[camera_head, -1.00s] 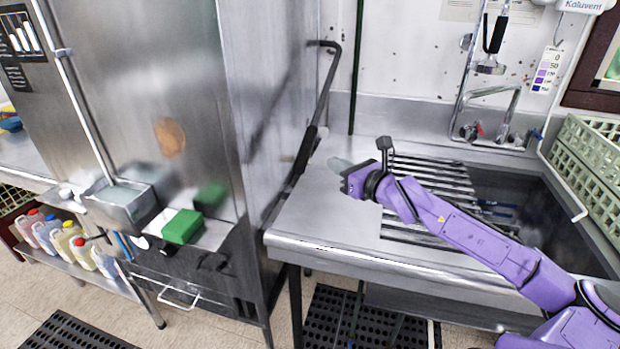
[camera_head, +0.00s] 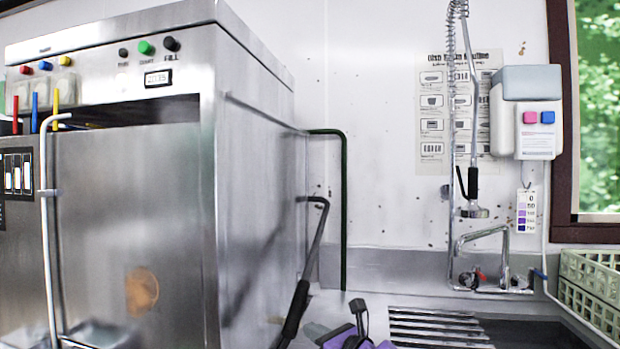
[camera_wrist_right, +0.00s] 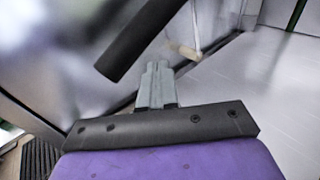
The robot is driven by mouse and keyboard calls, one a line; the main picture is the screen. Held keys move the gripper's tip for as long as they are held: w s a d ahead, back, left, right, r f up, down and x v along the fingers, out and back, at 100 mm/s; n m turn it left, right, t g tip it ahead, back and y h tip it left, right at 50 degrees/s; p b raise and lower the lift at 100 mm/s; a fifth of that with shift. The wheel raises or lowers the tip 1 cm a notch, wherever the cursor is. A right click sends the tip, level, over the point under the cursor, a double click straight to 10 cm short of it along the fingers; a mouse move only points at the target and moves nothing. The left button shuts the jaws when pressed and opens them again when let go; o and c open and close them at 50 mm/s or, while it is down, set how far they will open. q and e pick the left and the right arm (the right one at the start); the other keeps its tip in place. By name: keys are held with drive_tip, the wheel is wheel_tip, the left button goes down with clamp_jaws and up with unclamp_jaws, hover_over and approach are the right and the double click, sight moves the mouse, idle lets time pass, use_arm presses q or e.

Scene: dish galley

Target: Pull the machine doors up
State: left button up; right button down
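The steel dish machine (camera_head: 255,190) stands at the left in the head view, and its steel front door panel (camera_head: 110,200) is down. A bent lever with a black grip (camera_head: 293,308) hangs at the machine's right side. My right gripper (camera_head: 315,331) is at the bottom edge of the head view, just right of the lower grip. In the right wrist view its grey fingers (camera_wrist_right: 158,82) are together with nothing between them. The black grip (camera_wrist_right: 140,38) crosses just beyond and left of the fingertips; whether they touch is unclear. My left gripper is out of view.
A slatted steel counter (camera_head: 435,325) and sink lie at the lower right, with a tap and hanging spray hose (camera_head: 473,205) behind. A green crate (camera_head: 590,285) stands at the far right. A dark green pipe (camera_head: 344,210) runs up the wall behind the lever.

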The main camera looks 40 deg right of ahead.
drive_tip(key=w+b, duration=0.1)
drive_tip(key=w, duration=0.1)
drive_tip(key=w+b, duration=0.1)
drive_tip(key=w, duration=0.1)
drive_tip(key=w+b, duration=0.1)
drive_tip(key=shift+w+a+f, duration=0.1)
drive_tip(key=shift+w+a, duration=0.25)
drive_tip(key=shift+w, duration=0.05)
drive_tip(key=s+a+r+p, duration=0.2)
drive_tip(key=r+p, duration=1)
drive_tip(key=r, duration=0.1)
drive_tip(key=s+a+r+p, duration=0.2)
drive_tip(key=r+p, duration=1.1)
drive_tip(key=w+d+r+p, duration=0.2)
drive_tip(key=r, duration=0.7)
drive_tip(key=w+d+r+p, duration=0.2)
drive_tip(key=d+r, duration=0.1)
drive_tip(key=r, duration=0.6)
drive_tip(key=w+d+r+p, duration=0.2)
drive_tip(key=r+p, duration=0.1)
drive_tip(key=r, duration=0.6)
drive_tip(key=s+f+b, duration=0.1)
drive_tip(key=s+b, duration=0.6)
drive_tip(key=s, duration=0.3)
drive_tip(key=shift+d+f+b, duration=0.3)
drive_tip(key=shift+b, duration=0.1)
